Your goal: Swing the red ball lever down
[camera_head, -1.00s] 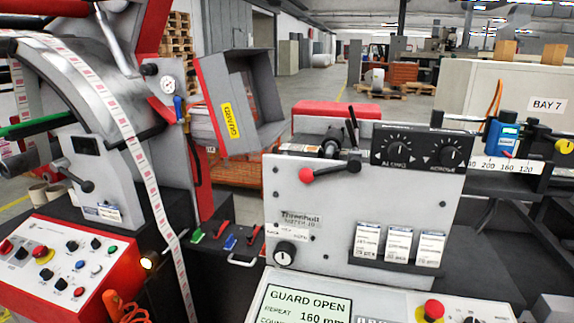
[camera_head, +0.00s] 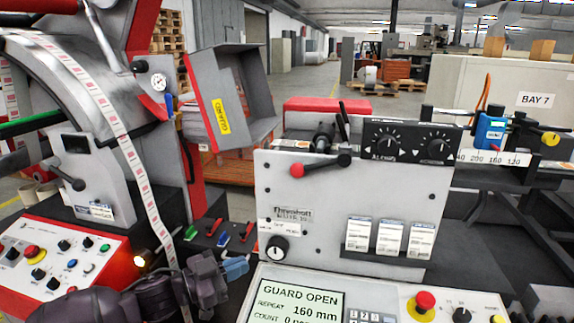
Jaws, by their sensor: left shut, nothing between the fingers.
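The red ball lever (camera_head: 318,165) is on the upper front of the grey machine panel. Its black arm lies nearly level, with the red ball (camera_head: 296,171) at the left end, a little lower than the black pivot at the right end. My left gripper (camera_head: 238,267) is at the lower left of the panel, below and left of the red ball and clear of it. It is shut and empty, with bluish fingertips pointing right. My right gripper is out of view.
A round black knob (camera_head: 277,249) sits on the panel close to my left gripper. Small red, blue and green levers (camera_head: 223,239) stand just above it. The "GUARD OPEN" screen (camera_head: 295,303) is below right. An open grey guard box (camera_head: 232,100) stands upper left of the lever.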

